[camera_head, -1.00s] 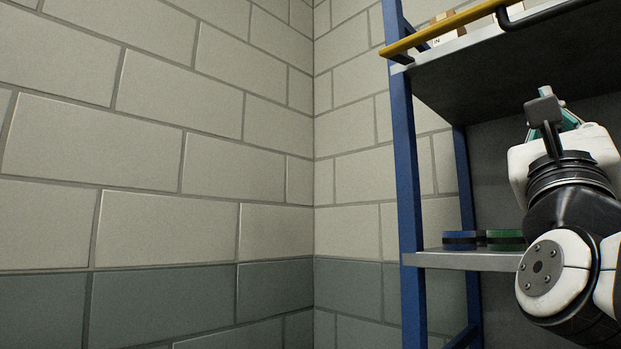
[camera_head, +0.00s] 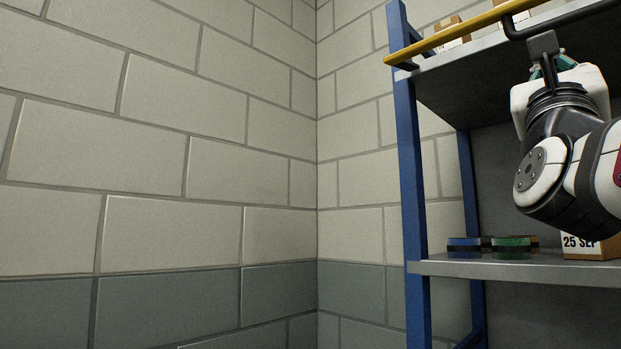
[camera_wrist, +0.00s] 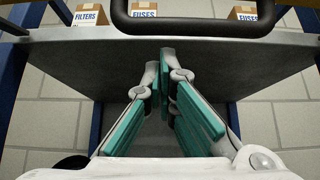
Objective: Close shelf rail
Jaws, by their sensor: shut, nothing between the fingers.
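The shelf rail is a yellow bar (camera_head: 450,36) that runs across the front of the upper shelf, its left end sticking out past the blue post. A black looped handle (camera_head: 570,22) is on it, and the handle also shows at the top of the wrist view (camera_wrist: 195,24). My gripper (camera_wrist: 164,68) has its teal-padded fingers together and empty. In the wrist view its tips are just below the handle, against the shelf's dark underside; I cannot tell whether they touch anything. In the head view the fingers are mostly hidden behind my wrist.
The upper shelf (camera_wrist: 80,42) holds cartons marked FILTERS (camera_wrist: 88,15) and FUSES (camera_wrist: 143,11). A blue post (camera_head: 408,160) stands left; beyond is block wall.

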